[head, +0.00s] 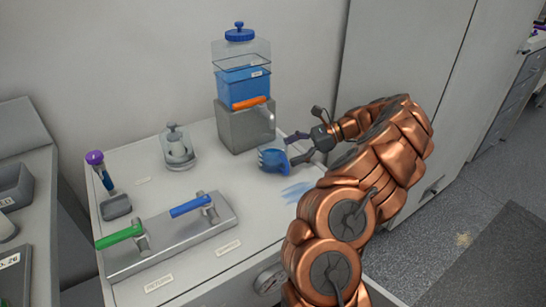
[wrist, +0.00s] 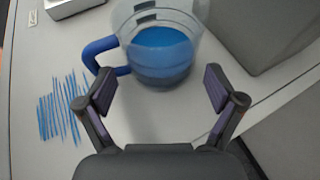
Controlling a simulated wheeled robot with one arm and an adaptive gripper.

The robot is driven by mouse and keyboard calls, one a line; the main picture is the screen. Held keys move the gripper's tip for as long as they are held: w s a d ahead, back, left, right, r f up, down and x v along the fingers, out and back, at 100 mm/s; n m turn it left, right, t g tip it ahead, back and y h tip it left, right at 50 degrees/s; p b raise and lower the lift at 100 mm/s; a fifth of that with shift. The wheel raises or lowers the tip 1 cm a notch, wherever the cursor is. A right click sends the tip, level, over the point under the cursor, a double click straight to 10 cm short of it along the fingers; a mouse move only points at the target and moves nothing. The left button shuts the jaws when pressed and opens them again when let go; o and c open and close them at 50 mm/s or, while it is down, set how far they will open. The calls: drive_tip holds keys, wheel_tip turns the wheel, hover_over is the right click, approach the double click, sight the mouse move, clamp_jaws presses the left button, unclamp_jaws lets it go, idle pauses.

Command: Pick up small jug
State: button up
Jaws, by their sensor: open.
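The small jug (wrist: 162,55) is clear, with blue liquid inside and a blue handle on its left in the wrist view. It stands on the white bench top, and in the head view the jug (head: 276,160) is in front of the grey block. My gripper (wrist: 160,92) is open, its two dark fingers spread to the left and right just short of the jug. The space between the fingers is empty. In the head view my gripper (head: 290,150) is at the jug's right side, and its fingers partly cover the jug.
A grey block (head: 245,128) carries a blue-filled dispenser (head: 243,82) with an orange tap handle behind the jug. A tray with green and blue handles (head: 170,237) lies front left. A small glass jar (head: 178,148) stands further left. Blue marks (wrist: 62,110) are on the bench nearby.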

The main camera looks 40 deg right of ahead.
sight(286, 144)
drive_tip(key=shift+x, duration=2.7)
drive_tip(key=c, duration=1.1)
drive_tip(key=shift+o, duration=0.2)
drive_tip(key=shift+r, duration=0.25)
drive_tip(key=shift+r, duration=1.5)
drive_tip(key=shift+s+d+r, duration=0.1)
drive_tip(key=shift+s+d, duration=0.1)
drive_tip(key=shift+d, duration=0.1)
drive_tip(key=s+d, duration=0.4)
drive_tip(key=d, duration=0.1)
drive_tip(key=s+d+r, duration=0.1)
drive_tip(key=s+d, duration=0.1)
drive_tip(key=d, duration=0.1)
drive_tip(key=shift+s+d, duration=0.1)
drive_tip(key=shift+s+d+r+p, duration=0.1)
drive_tip(key=shift+s+d+p, duration=0.6)
drive_tip(key=shift+d+p, duration=0.15)
drive_tip(key=shift+s+d+r+p, duration=0.15)
drive_tip(key=shift+s+d+p, duration=0.5)
drive_tip(key=shift+d+p, duration=0.2)
